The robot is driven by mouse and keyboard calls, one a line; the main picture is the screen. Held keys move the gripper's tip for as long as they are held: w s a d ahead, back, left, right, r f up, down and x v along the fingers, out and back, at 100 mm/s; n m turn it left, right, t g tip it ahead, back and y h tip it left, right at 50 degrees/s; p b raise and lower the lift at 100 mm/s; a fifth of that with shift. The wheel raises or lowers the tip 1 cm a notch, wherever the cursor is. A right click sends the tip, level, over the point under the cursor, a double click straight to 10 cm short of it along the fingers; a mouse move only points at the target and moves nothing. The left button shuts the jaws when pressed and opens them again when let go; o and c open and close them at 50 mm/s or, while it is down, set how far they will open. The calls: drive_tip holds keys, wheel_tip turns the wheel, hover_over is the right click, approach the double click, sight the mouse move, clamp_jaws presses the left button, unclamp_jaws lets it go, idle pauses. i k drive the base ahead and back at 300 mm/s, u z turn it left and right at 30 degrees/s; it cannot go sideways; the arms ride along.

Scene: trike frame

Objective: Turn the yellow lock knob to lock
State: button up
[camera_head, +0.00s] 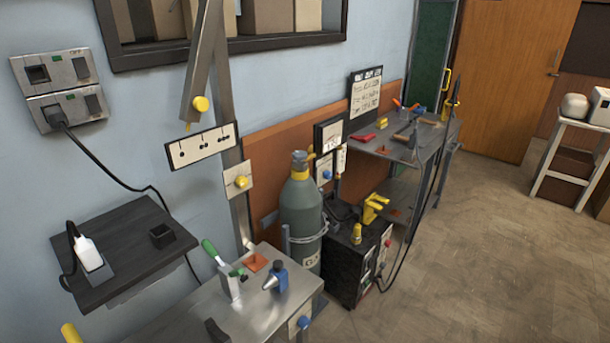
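Two yellow knobs show on the upright metal post at the wall. One round yellow knob (241,181) sits on a pale square plate (236,193) low on the post. The other yellow knob (201,103) is on a slanted metal bar (202,65) higher up, above a white strip with black marks (201,146). The frame does not show which of them is the lock knob, nor a clear lock mark. My gripper is not in view, and nothing touches either knob.
A metal bench (255,318) with a green-handled clamp (228,270) and a blue tool (276,277) stands below the post. A dark wall shelf (125,255) is at left. A gas cylinder (301,215) stands right of the post. Open floor (460,270) lies at right.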

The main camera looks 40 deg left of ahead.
sight(241, 181)
drive_tip(key=z, duration=0.1)
drive_tip(key=i, duration=0.65)
drive_tip(key=u, duration=0.8)
drive_tip(key=i, duration=0.65)
drive_tip(key=u, duration=0.7)
